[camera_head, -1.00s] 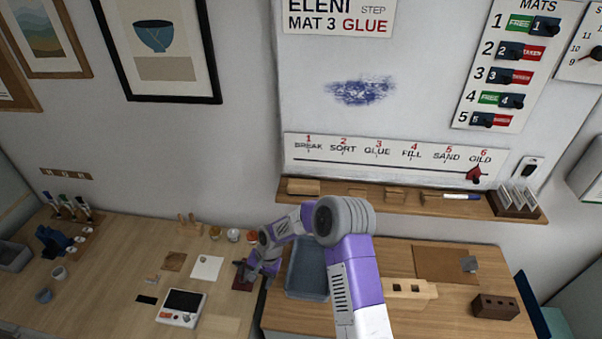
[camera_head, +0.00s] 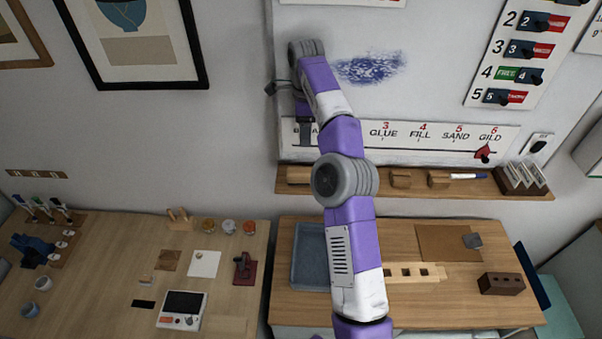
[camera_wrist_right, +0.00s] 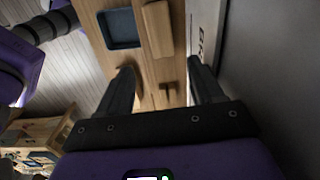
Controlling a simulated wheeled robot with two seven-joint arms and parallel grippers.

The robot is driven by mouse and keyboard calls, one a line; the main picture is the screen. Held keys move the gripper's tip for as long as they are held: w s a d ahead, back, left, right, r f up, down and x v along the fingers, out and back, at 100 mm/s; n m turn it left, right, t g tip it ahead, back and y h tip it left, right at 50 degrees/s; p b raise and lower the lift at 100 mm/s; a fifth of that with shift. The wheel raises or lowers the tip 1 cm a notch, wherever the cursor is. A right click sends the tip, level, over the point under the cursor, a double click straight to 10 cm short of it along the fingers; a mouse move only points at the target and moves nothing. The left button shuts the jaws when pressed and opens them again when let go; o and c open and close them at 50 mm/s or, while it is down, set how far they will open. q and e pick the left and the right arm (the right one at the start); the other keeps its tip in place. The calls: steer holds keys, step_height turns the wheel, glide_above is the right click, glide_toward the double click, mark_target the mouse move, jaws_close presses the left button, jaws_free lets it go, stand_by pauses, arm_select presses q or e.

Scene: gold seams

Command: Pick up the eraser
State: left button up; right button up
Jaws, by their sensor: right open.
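The eraser looks to be the pale wooden block (camera_head: 298,174) at the left end of the wall ledge (camera_head: 462,189), under the whiteboard. In the right wrist view a long wooden block (camera_wrist_right: 158,28) lies on the ledge beyond my fingertips, apart from them. My right gripper (camera_head: 306,133) points down in front of the board's step strip, above the left end of the ledge. It is open, with nothing between its fingers (camera_wrist_right: 161,78) in the wrist view. My left gripper is not in view.
Small wooden pieces (camera_head: 400,179) and a blue-capped marker (camera_head: 467,176) are farther right on the ledge, then a card rack (camera_head: 522,181). A blue-grey tray (camera_head: 309,258) stands on the table below. The whiteboard (camera_head: 440,65) is close behind my right gripper.

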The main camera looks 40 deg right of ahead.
steer(key=b, duration=0.5)
glide_above(305, 171)
step_height(305, 171, down, 9)
steer(key=shift+f, duration=0.2)
steer(key=shift+a+f, duration=0.1)
steer(key=shift+f, duration=0.15)
steer(key=shift+f+b, duration=0.45)
steer(key=shift+f, duration=2.15)
steer(key=shift+c, duration=0.3)
steer(key=c, duration=0.8)
steer(key=shift+r, duration=0.15)
